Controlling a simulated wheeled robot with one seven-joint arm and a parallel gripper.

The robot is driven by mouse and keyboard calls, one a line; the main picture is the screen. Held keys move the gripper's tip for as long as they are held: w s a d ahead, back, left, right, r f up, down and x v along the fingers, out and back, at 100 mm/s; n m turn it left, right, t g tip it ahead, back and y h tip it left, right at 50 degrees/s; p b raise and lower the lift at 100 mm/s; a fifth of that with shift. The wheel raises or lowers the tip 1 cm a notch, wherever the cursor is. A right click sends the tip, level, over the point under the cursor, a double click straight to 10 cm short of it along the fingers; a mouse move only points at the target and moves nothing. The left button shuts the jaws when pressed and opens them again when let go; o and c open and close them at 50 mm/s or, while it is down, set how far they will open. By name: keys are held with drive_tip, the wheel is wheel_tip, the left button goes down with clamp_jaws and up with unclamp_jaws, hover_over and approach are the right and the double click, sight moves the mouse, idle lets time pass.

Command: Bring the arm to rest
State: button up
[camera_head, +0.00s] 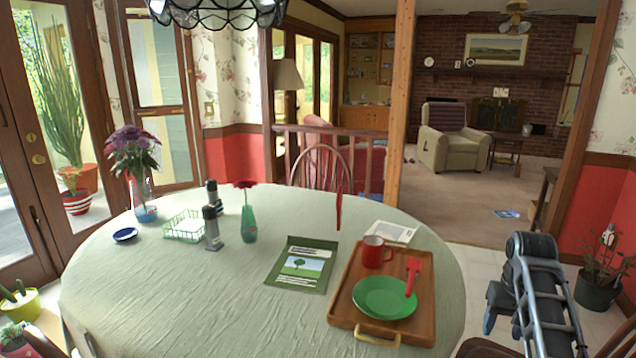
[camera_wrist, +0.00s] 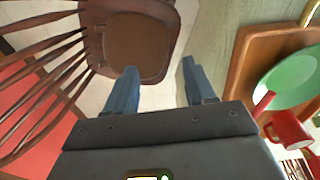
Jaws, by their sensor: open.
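Beyond the fingers are a wooden chair seat (camera_wrist: 138,45) and the edge of the tablecloth. The wooden tray (camera_head: 420,275) lies on the table to the left of my arm, with a green plate (camera_head: 384,298), a red mug (camera_head: 376,252) and a red utensil (camera_head: 412,274) on it.
The round table (camera_head: 200,300) also holds a booklet (camera_head: 302,264), a green vase (camera_head: 248,222), dark grinders (camera_head: 212,228), a wire basket (camera_head: 184,226) and a flower vase (camera_head: 145,200). A potted plant (camera_head: 598,288) stands on the floor right of my arm.

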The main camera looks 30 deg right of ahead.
drive_tip(key=s+a+f+n+t+h, duration=0.1)
drive_tip(key=s+a+f+n+t, duration=0.1)
drive_tip(key=a+f, duration=0.5)
drive_tip(key=s+a+f+n+t+h, duration=0.1)
drive_tip(key=s+a+f+t, duration=0.3)
drive_tip(key=a, duration=0.6)
drive_tip(key=s+a+f+n, duration=0.1)
drive_tip(key=s+a+n, duration=0.15)
drive_tip(key=a, duration=0.45)
drive_tip(key=s+a+r+n+t+y, duration=0.1)
drive_tip(key=s+a+r+n+t, duration=0.1)
drive_tip(key=s+a+r+t, duration=0.2)
drive_tip(key=s+a+r+n+t+y, duration=0.1)
drive_tip(key=s+a+r+t, duration=0.3)
drive_tip(key=s+a+r, duration=0.7)
drive_tip(key=s+r, duration=0.4)
drive_tip(key=r, duration=0.4)
drive_tip(key=shift+s+a+n+y, duration=0.25)
drive_tip(key=shift+n+y, duration=0.1)
drive_tip(key=shift+y, duration=0.05)
